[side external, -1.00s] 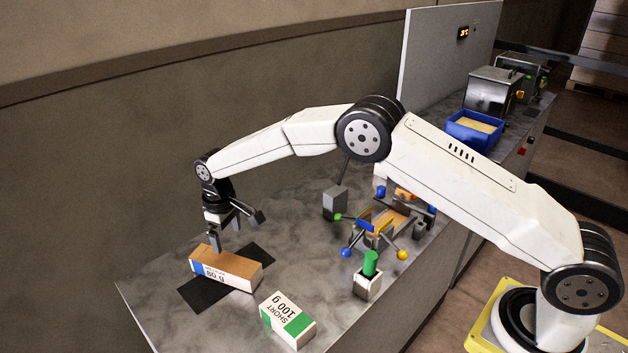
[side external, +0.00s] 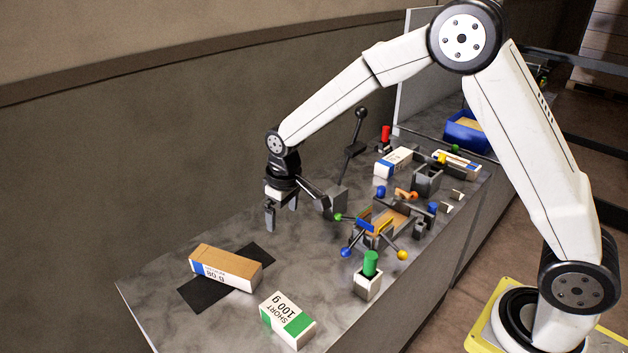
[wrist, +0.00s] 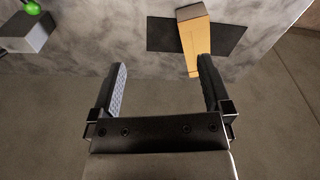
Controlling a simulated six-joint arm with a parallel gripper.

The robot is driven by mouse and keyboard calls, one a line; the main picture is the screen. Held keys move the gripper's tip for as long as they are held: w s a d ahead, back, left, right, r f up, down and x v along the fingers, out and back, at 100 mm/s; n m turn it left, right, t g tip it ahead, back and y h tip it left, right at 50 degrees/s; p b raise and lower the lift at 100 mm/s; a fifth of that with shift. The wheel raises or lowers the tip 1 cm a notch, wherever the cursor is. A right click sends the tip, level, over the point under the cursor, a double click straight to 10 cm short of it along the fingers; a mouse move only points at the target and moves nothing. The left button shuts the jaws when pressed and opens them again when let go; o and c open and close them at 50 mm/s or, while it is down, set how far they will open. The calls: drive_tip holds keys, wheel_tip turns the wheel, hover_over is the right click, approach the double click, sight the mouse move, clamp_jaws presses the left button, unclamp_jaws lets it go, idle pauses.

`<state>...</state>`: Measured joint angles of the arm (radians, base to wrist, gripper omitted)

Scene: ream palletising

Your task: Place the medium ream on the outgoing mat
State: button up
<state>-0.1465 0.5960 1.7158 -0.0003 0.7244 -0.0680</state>
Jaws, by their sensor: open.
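The medium ream (side external: 226,268), a brown-topped block with a white and blue label reading 80 g, lies on the black outgoing mat (side external: 205,294). It sits crosswise on the mat, with bare mat showing on both sides. In the wrist view the ream (wrist: 194,42) and mat (wrist: 161,36) are near the top, beyond the fingers. My gripper (side external: 281,222) is open and empty, above and to the right of the ream, clear of it. The wrist view shows its two fingers (wrist: 163,80) wide apart with nothing between them.
A white and green SHORT 100 g ream (side external: 287,321) lies at the front. A green-topped post (side external: 369,275), a fixture with coloured knobs (side external: 382,225) and a lever on a grey block (side external: 337,198) stand to the right. More white reams (side external: 393,163) lie farther back.

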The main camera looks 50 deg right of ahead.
drive_tip(key=s+d+m, duration=0.1)
drive_tip(key=s+d, duration=0.2)
drive_tip(key=s, duration=0.7)
drive_tip(key=s+d+r+m+t, duration=0.1)
drive_tip(key=s+d, duration=0.3)
drive_tip(key=s, duration=0.6)
drive_tip(key=shift+s+r, duration=0.15)
drive_tip(key=shift+s, duration=0.15)
drive_tip(key=shift+d, duration=0.1)
